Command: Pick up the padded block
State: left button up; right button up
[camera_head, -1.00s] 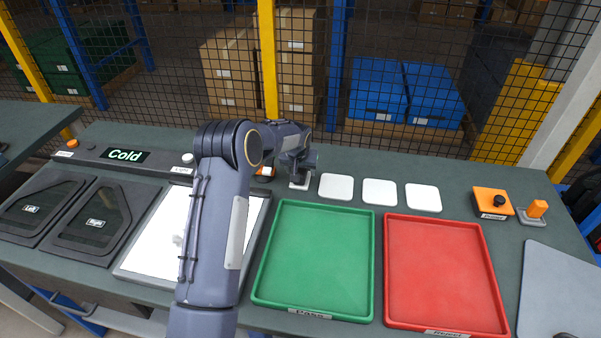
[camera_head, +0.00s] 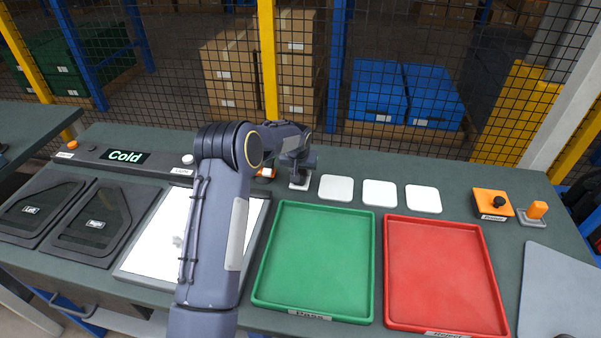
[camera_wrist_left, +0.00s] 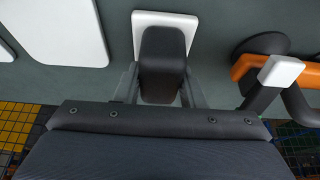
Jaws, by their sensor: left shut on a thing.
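The padded block (camera_wrist_left: 162,55) is a dark, rounded block in the left wrist view, standing over a white square pad (camera_wrist_left: 188,24). My left gripper (camera_wrist_left: 160,92) is shut on it, with one finger on each side. In the head view my left gripper (camera_head: 299,170) is low over the leftmost white pad (camera_head: 299,184) at the back of the bench. The block is mostly hidden there by the gripper. I cannot tell whether the block touches the pad. My right gripper is not clearly in view.
An orange-and-white item (camera_wrist_left: 270,70) is close beside the gripper. More white pads (camera_head: 380,192) stand in a row to the right. A green tray (camera_head: 316,260) and a red tray (camera_head: 440,270) lie in front. A lit white panel (camera_head: 150,245) is left. A mesh fence stands behind.

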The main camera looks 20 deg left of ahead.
pick_arm(q)
jog(key=shift+r, duration=0.45)
jog(key=s+d+r+b, duration=0.2)
jog(key=s+r+b, duration=0.3)
jog(key=s+r, duration=0.6)
jog(key=s, duration=0.3)
jog(key=shift+r, duration=0.4)
